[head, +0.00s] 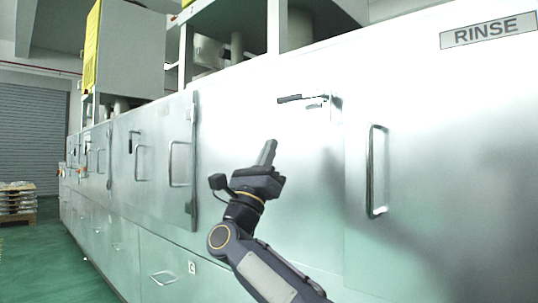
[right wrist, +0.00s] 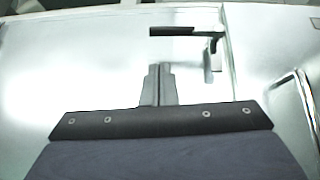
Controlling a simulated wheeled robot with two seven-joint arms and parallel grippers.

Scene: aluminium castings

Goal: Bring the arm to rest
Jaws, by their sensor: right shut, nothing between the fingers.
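My right gripper (head: 267,152) is raised in front of the steel machine in the head view, its fingers pointing up. Its two fingers are together with nothing between them. In the right wrist view the shut fingers (right wrist: 158,84) stand against the bright steel panel, below and left of a dark latch handle (right wrist: 172,31). The same latch handle (head: 290,99) shows above and right of the gripper in the head view. The gripper looks apart from it. My left gripper is in neither view.
A long steel washing machine (head: 240,120) with a RINSE sign (head: 488,30) fills the right and middle. Bar handles (head: 376,170) stick out from its doors. Green floor (head: 40,265) lies open at the left, with a loaded pallet (head: 17,202) and a roller shutter (head: 35,125) behind.

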